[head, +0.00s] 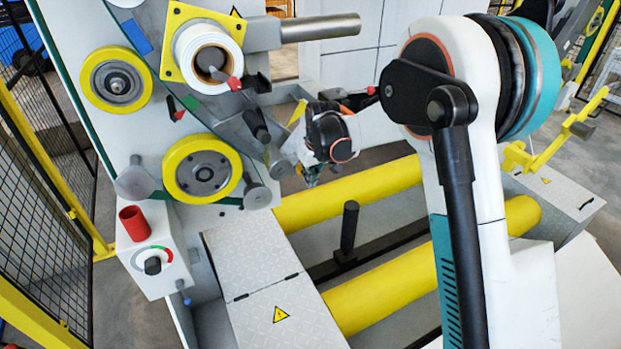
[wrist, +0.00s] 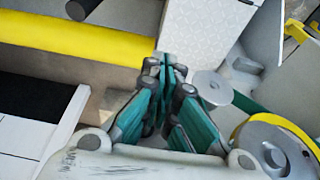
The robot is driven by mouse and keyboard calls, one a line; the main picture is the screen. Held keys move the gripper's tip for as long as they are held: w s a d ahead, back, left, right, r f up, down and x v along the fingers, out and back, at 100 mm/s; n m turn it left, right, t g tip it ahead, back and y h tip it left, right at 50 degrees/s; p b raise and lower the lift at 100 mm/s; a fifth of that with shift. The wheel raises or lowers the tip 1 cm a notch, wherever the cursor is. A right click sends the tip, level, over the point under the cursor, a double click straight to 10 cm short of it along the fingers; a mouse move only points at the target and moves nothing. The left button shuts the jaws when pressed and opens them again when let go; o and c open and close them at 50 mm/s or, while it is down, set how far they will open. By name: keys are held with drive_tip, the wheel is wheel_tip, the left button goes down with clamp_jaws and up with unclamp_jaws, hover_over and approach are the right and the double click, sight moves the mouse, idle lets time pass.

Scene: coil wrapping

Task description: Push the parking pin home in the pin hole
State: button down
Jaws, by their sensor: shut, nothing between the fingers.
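My gripper (wrist: 165,68) is shut, with its teal fingers together and nothing between them, in the wrist view. In the head view my gripper (head: 309,181) is small, pointing down near the machine's right edge, above the yellow rollers. I cannot tell for sure which part is the parking pin, or where its hole is. A small blue-ended knob (head: 186,300) sticks out below the control box, well to the left of my gripper. A grey round disc (wrist: 212,87) lies just right of the fingertips in the wrist view; no contact is clear.
Two yellow rollers (head: 350,195) run beside the machine, with a black upright post (head: 349,228) between them. Yellow-rimmed wheels (head: 202,170) and a white tape roll (head: 205,55) stand on the machine face. A control box (head: 158,258) carries a red cup (head: 134,223). A mesh fence (head: 45,190) is at the left.

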sight(294, 158)
drive_tip(key=shift+w+a+p, duration=0.1)
drive_tip(key=shift+w+a, duration=0.25)
drive_tip(key=shift+w, duration=0.45)
drive_tip(key=shift+w+a+p, duration=0.1)
drive_tip(key=shift+w+a, duration=0.25)
drive_tip(key=shift+w, duration=0.5)
drive_tip(key=shift+w+a+p, duration=0.1)
drive_tip(key=shift+w+a, duration=0.25)
drive_tip(key=shift+w, duration=0.45)
